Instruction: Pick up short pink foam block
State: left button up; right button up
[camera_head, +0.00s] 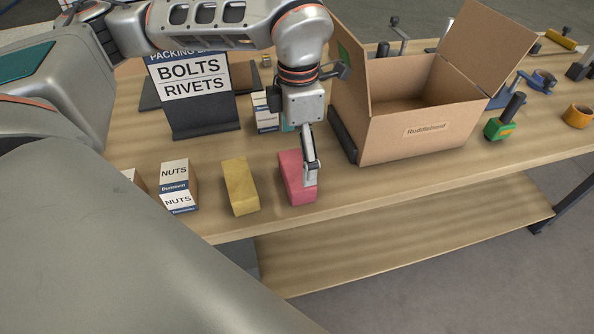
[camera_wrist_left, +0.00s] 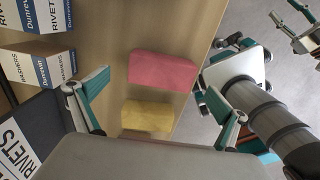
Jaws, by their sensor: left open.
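The pink foam block (camera_head: 291,172) lies near the front edge of the workbench, to the right of a yellow block. In the left wrist view the pink block (camera_wrist_left: 162,71) lies crosswise, ahead of the yellow one. My left gripper (camera_head: 311,178) hangs down over the pink block and hides part of its right side in the head view. In the left wrist view its two fingers are spread wide (camera_wrist_left: 157,85), with nothing between the pads. I cannot tell the exact height of the fingertips above the block.
The yellow block (camera_head: 240,186) stands close to the left of the pink one, with NUTS boxes (camera_head: 175,184) further left. An open cardboard box (camera_head: 415,135) stands behind to the right. Bare bench lies to the right of the pink block.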

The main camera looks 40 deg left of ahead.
aim_at(296, 168)
pick_arm(q)
jog(key=f, duration=0.6)
jog(key=shift+s, duration=0.25)
jog(key=c, duration=0.8)
